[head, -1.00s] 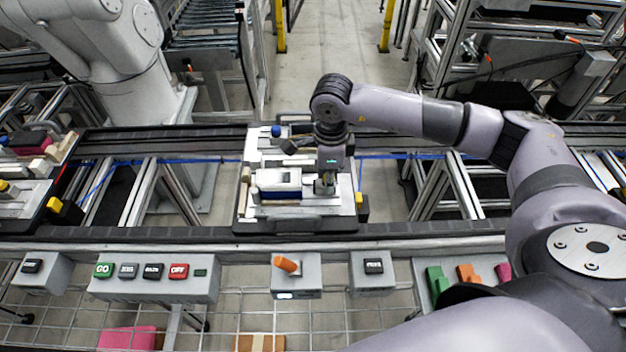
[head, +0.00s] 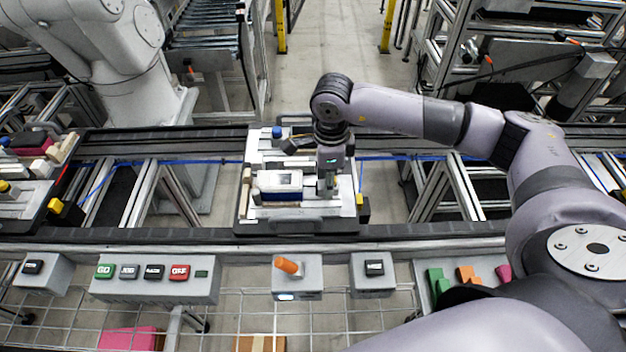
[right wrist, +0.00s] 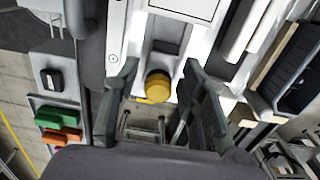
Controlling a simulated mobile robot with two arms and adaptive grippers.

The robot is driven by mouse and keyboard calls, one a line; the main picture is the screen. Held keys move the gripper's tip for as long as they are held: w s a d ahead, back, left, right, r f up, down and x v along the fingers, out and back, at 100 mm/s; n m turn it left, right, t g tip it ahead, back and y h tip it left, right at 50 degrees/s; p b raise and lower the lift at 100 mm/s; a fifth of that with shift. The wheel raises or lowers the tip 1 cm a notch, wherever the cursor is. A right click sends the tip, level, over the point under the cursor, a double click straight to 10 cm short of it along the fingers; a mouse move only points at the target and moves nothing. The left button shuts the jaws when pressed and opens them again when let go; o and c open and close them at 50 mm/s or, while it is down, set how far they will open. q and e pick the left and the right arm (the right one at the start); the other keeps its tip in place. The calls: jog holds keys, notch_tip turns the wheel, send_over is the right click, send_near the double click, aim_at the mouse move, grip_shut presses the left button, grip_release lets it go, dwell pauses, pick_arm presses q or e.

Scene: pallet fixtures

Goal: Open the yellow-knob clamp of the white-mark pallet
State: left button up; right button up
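In the right wrist view a round yellow knob (right wrist: 158,86) lies between and beyond my fingertips, with a visible gap on either side. My right gripper (head: 326,186) is over the pallet's right part, pointing down; it also shows in the right wrist view (right wrist: 160,78), open and empty. It hides the knob in the head view. My left gripper is out of view.
A blue knob (head: 277,132) is at the pallet's back, a yellow block (head: 362,205) at its right edge. Another loaded pallet (head: 40,205) stands at left. Button boxes (head: 155,285) and an orange-handled lever (head: 287,265) line the front. A white robot arm (head: 130,75) stands behind.

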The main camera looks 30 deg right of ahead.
jog(key=shift+r+p, duration=1.85)
jog(key=shift+r, duration=1.95)
jog(key=shift+f, duration=0.1)
